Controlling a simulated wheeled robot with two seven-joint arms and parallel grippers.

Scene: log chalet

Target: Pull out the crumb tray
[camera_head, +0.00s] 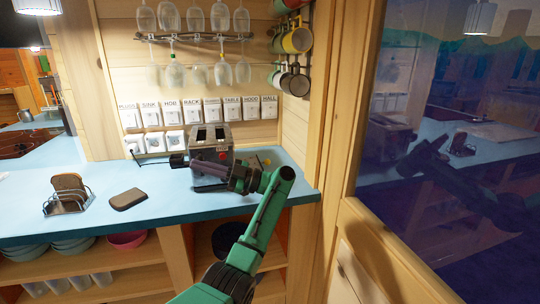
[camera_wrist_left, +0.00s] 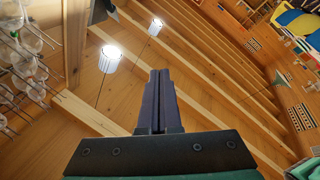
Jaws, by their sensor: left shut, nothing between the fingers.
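A silver toaster (camera_head: 211,138) with two dark slots on top stands on the blue counter against the back wall. The crumb tray cannot be made out; my gripper and forearm cover part of the toaster's lower front. My left gripper (camera_head: 194,163) lies across the front of the toaster, its purple fingers pointing left. I cannot tell whether it touches the toaster. In the left wrist view the fingers (camera_wrist_left: 159,100) are pressed together with nothing between them. My right gripper is not in view.
On the blue counter (camera_head: 160,205) stand a toast rack (camera_head: 67,203) with bread and a dark flat item (camera_head: 128,199). Labelled switches (camera_head: 173,141) line the back wall. Mugs (camera_head: 297,40) hang at right above the counter, beside a window (camera_head: 450,110). The counter's front middle is clear.

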